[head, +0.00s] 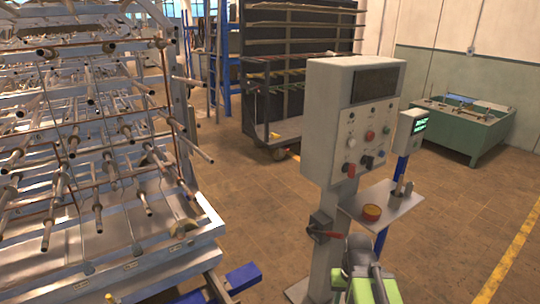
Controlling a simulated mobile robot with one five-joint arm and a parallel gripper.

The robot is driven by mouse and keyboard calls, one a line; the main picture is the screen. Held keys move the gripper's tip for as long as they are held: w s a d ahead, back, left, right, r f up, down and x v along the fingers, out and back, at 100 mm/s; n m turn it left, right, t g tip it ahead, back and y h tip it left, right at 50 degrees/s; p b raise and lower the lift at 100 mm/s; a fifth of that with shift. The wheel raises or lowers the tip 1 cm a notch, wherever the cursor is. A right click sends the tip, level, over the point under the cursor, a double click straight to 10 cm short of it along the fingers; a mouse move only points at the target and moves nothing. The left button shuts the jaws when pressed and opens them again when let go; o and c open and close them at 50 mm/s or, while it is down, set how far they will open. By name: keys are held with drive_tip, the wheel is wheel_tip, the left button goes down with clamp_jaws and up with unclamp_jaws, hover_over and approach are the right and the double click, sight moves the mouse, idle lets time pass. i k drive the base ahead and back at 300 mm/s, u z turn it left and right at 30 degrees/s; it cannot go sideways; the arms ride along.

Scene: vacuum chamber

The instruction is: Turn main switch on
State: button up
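A grey control cabinet (345,120) stands on a post right of centre, with a dark screen and several knobs and buttons on its front. A small grey box with a red-handled rotary switch (325,234) is mounted low on the post; its handle points right. A red knob (370,135) and a red-fronted switch (349,170) are on the cabinet's panel. No label is readable, so I cannot tell which is the main switch. My green and grey arm (366,274) shows at the bottom, below the shelf and apart from the panel. Its gripper fingers cannot be made out.
A shelf (402,207) with a yellow-and-red round item (371,212) juts from the post. A small lit display (411,130) stands on a blue post. A metal rack with many rods (90,150) fills the left. Floor is open at right, before a green tank (465,130).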

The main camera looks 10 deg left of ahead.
sight(350, 168)
drive_tip(key=u, duration=0.35)
drive_tip(key=i, duration=0.7)
drive_tip(key=u, duration=0.45)
drive_tip(key=k, duration=0.75)
drive_tip(key=u, duration=0.25)
drive_tip(key=i, duration=0.7)
drive_tip(key=z, duration=0.15)
